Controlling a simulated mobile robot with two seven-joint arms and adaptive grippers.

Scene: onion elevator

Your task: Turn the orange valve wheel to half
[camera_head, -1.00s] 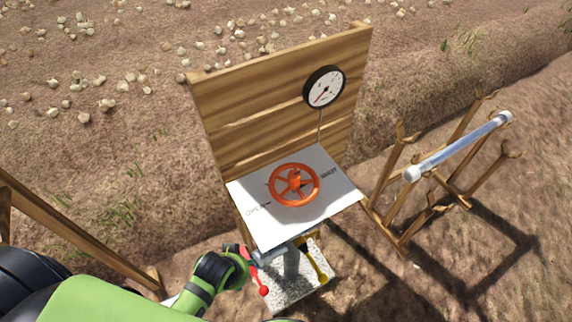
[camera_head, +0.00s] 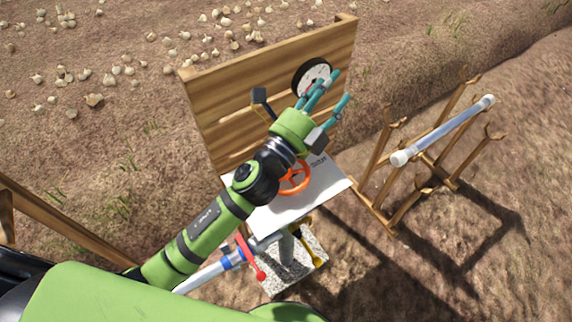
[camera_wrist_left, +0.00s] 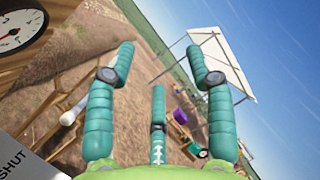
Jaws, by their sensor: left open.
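The orange valve wheel (camera_head: 296,182) lies on a white plate (camera_head: 270,215) in front of a wooden board. My left arm passes over it and hides most of its left and upper part. My left gripper (camera_head: 334,88) is open and empty, with teal fingers spread above and beyond the wheel, in front of the gauge (camera_head: 311,76). In the left wrist view the open fingers (camera_wrist_left: 160,90) point out past the board, and the wheel does not show. The gauge dial (camera_wrist_left: 14,32) and the plate's "SHUT" marking (camera_wrist_left: 12,162) show at the left there. My right gripper is not in view.
The wooden board (camera_head: 215,110) stands behind the plate. A wooden rack (camera_head: 420,180) holding a clear tube (camera_head: 445,130) stands to the right. A red-handled pipe fitting (camera_head: 250,258) and a yellow handle (camera_head: 312,250) sit below the plate. Onions lie on the soil behind.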

